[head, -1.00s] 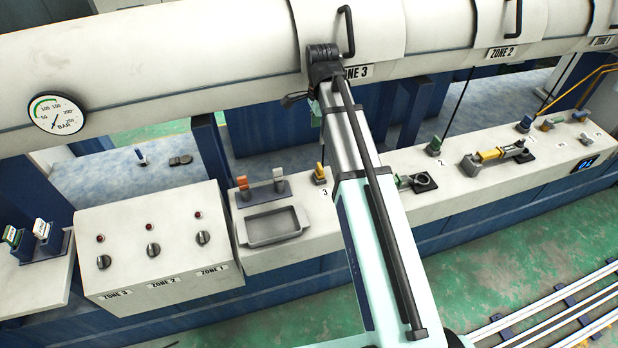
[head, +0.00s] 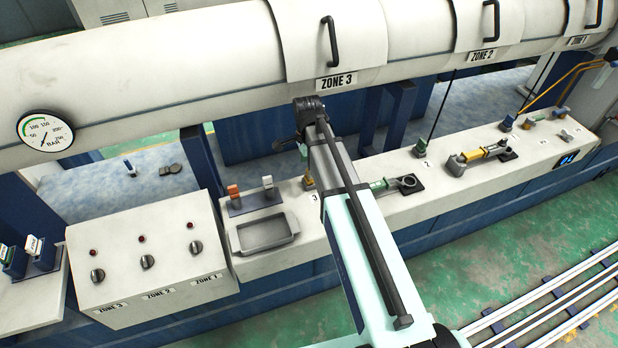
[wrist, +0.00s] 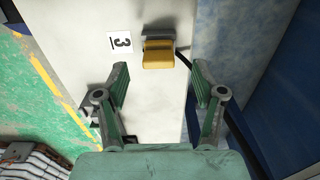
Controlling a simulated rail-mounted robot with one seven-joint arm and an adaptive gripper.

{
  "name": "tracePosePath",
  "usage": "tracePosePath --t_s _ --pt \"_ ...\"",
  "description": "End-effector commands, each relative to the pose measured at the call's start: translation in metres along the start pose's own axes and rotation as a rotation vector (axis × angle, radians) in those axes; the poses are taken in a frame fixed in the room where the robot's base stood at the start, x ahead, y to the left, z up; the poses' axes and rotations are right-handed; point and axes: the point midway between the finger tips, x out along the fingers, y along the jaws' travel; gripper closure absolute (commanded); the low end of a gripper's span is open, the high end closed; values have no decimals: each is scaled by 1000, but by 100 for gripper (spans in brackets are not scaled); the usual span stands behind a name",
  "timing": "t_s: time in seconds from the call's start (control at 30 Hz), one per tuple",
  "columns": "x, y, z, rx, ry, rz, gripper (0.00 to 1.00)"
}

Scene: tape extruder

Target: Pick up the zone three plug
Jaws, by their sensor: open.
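The zone three plug is yellow and stands on the white bench top beside a label marked 3. In the head view the plug (head: 308,183) shows just left of my arm, partly close against it. In the wrist view the plug (wrist: 159,54) lies ahead of my gripper (wrist: 161,86), between the lines of its two fingers and a little beyond their tips. My gripper is open with nothing between the fingers. In the head view the gripper's black end (head: 300,135) is above and behind the bench, and its fingertips are hard to make out.
The label 3 (wrist: 119,43) lies left of the plug in the wrist view. A grey tray (head: 264,235) and a rack with orange and white-topped pieces (head: 252,197) stand left of it. A green-handled tool (head: 390,184) lies right of my arm. The large barrel (head: 200,65) runs overhead behind.

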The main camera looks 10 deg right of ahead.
Motion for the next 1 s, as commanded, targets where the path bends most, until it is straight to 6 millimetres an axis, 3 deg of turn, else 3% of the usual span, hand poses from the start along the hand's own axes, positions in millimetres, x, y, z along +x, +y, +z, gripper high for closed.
tracePosePath --t_s 0.53,0.87,1.0 --pt "48 2 -4 0 0 1 31" --pt "52 2 -4 0 0 0 31" --pt "52 2 -4 0 0 0 81"
